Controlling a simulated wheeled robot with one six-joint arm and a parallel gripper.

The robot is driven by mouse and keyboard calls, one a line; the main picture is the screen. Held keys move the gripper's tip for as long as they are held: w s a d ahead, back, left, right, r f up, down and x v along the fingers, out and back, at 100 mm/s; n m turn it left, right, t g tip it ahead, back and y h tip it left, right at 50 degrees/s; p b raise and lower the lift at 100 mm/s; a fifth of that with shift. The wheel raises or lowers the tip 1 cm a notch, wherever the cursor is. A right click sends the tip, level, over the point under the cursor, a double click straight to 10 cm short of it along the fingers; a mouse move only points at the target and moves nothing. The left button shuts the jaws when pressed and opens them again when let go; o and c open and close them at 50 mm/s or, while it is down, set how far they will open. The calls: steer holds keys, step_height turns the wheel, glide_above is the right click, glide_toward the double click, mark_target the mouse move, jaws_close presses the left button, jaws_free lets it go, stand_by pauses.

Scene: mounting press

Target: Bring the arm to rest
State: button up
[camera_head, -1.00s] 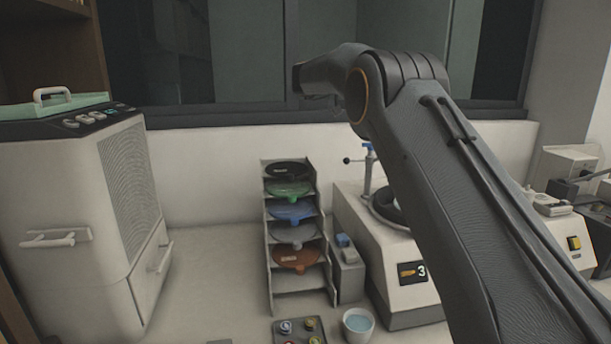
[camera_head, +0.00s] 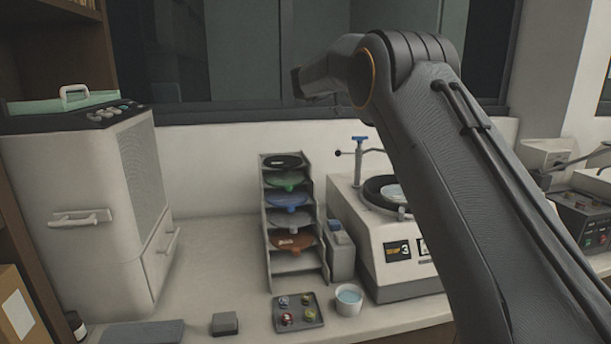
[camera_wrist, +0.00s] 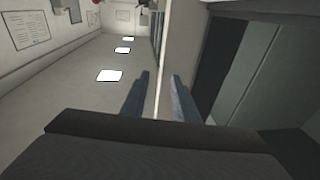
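My arm (camera_head: 470,190) rises from the lower right in the head view and bends at a joint at the top. Its upper link points left, in front of the dark window. My gripper's fingers are not visible in the head view. In the wrist view my gripper (camera_wrist: 160,97) shows two dark fingers standing apart with nothing between them. Behind them are a room wall, the ceiling or floor with bright panels, and dark panes, all at a tilt.
A bench (camera_head: 215,255) holds a white cabinet machine (camera_head: 75,215), a rack of coloured discs (camera_head: 290,275), a small tray (camera_head: 300,325), a cup (camera_head: 348,300) and a polishing machine (camera_head: 380,245) partly behind my arm. Open air surrounds the upper link.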

steer(key=w+a+f+n+t+y, duration=0.3)
steer(key=w+f+n+t+y, duration=0.15)
steer(key=n+t+y, duration=0.6)
steer(key=s+a+f+n+g+y, duration=0.35)
steer(key=s+f+y, duration=0.4)
steer(key=f, duration=0.65)
steer(key=s+d+f+g, duration=0.1)
steer(key=s+f+g, duration=0.2)
steer(key=s+f, duration=0.75)
steer(key=s+f+g, duration=0.4)
steer(key=s+f, duration=0.1)
steer(key=s, duration=1.1)
steer(key=s+d+f+g, duration=0.1)
steer(key=s+f+g, duration=0.2)
steer(key=s+f, duration=0.8)
steer(key=s+f+g+b, duration=0.2)
steer(key=s+f+b, duration=0.2)
steer(key=f+b, duration=0.5)
steer(key=shift+s+f+n+g+b, duration=0.15)
steer(key=shift+s+n+g+b, duration=0.2)
steer(key=shift+b, duration=0.2)
